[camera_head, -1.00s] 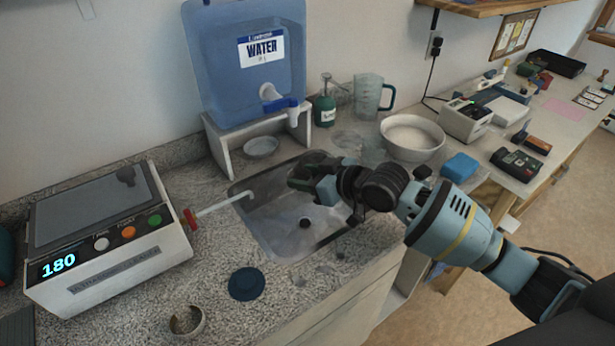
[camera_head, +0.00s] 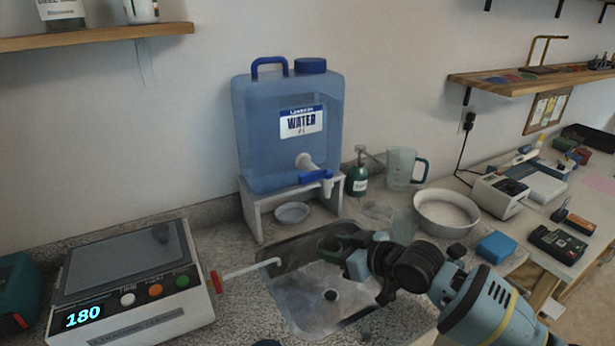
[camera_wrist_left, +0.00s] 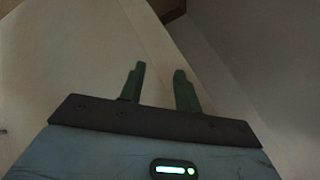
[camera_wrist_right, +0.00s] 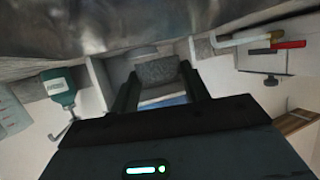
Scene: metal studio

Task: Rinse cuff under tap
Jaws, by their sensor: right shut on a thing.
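I cannot make out whether this piece is the cuff. The tap (camera_head: 318,178) on the blue water tank (camera_head: 288,135) has a blue lever and hangs above and behind the gripper. My left gripper (camera_wrist_left: 160,80) shows only in the left wrist view, open and empty.
A small dish (camera_head: 291,213) sits under the tank's white stand (camera_head: 252,212).

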